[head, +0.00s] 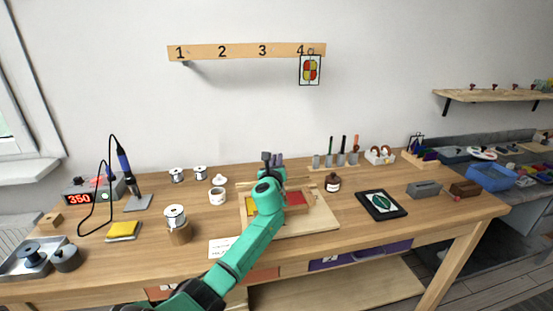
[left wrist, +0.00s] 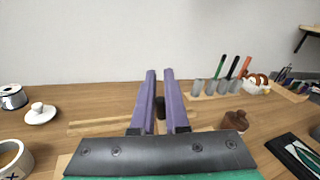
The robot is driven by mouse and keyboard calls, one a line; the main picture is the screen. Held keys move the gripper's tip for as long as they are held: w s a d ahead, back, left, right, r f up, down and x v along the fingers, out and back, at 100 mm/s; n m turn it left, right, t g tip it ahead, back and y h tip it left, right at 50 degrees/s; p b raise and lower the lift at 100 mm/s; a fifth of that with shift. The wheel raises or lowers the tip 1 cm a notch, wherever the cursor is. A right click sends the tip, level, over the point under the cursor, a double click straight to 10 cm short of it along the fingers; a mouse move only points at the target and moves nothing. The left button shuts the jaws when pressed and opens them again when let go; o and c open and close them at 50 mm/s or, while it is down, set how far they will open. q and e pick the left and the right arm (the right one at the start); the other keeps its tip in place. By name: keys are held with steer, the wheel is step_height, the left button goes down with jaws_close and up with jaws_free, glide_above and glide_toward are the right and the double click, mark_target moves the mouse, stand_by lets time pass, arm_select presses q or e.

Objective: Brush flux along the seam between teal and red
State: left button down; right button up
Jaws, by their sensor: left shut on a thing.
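My left gripper (head: 274,161) is above the far side of a pale work board (head: 318,221), its purple fingers pointing away. It is shut on a small dark thing (left wrist: 160,107); whether this is the flux brush I cannot tell. On the board, a yellow piece (head: 251,204) and a red piece (head: 299,196) show on either side of my green arm. The arm covers the middle, so I see no teal piece or seam there. A small white pot (head: 217,196) stands open left of the board, with a white lid (head: 220,181) behind it. My right gripper is not in view.
A framed leaf panel (head: 381,204) lies right. A pattern card (head: 310,69) hangs under hook 4.

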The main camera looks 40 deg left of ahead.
arm_select(q)
steer(key=shift+s+d, duration=0.1)
steer(key=shift+d, duration=0.1)
steer(key=shift+s+d+p, duration=0.2)
steer(key=shift+d+p, duration=0.05)
steer(key=shift+p, duration=0.1)
steer(key=shift+s+d, duration=0.1)
steer(key=shift+d, duration=0.05)
